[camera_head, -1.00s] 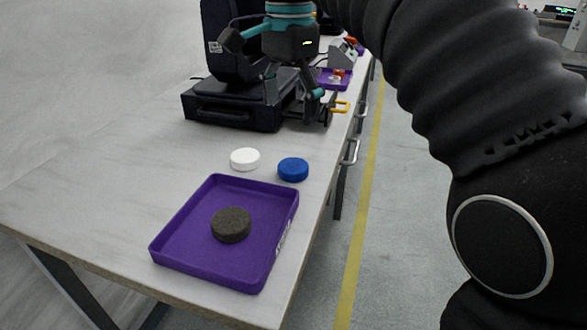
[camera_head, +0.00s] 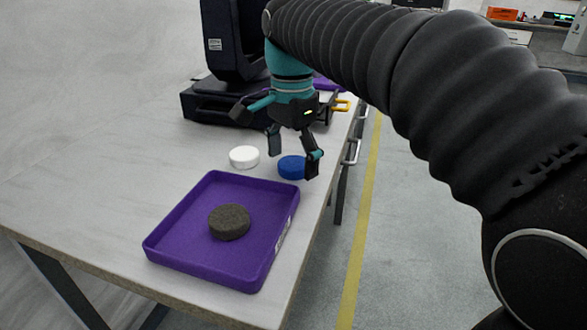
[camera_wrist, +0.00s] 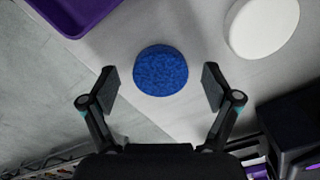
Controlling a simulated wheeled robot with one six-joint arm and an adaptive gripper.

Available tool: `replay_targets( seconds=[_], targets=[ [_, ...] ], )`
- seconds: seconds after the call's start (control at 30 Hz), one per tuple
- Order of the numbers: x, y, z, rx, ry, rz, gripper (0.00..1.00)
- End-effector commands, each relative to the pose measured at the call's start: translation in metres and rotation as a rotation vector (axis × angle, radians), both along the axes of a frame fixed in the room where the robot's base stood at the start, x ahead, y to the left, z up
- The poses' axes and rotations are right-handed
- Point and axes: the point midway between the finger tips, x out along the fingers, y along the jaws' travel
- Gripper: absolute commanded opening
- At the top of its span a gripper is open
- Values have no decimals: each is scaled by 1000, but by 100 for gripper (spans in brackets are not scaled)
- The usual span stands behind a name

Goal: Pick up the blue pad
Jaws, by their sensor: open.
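The blue pad (camera_head: 291,167) is a short round disc lying flat on the table behind the purple tray. My gripper (camera_head: 293,165) is open and points down at the pad, its right finger overlapping the pad's right side in the head view. In the wrist view the blue pad (camera_wrist: 161,70) lies between and slightly beyond the two spread fingertips (camera_wrist: 160,86), with a gap on each side. I cannot tell how far above the table the fingertips are. Nothing is held.
A white pad (camera_head: 244,156) lies just left of the blue one. A purple tray (camera_head: 165,251) with a dark grey pad (camera_head: 229,222) in it sits nearer the table's front. A large black fixture (camera_head: 205,105) stands behind. The table's right edge is close to the blue pad.

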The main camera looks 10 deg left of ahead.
Motion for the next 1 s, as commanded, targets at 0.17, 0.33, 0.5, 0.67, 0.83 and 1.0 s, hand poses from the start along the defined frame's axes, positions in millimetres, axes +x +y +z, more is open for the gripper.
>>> replay_targets(
  seconds=[0.17, 0.33, 0.5, 0.67, 0.83, 1.0],
  targets=[
    [0, 0, 0, 1, -1, 0, 88],
    [0, 0, 0, 1, -1, 0, 53],
    [0, 0, 0, 0, 0, 0, 43],
    [0, 0, 0, 0, 0, 0, 43],
    [0, 0, 3, 1, -1, 0, 43],
    [1, 0, 18, 1, -2, 0, 43]
  ],
)
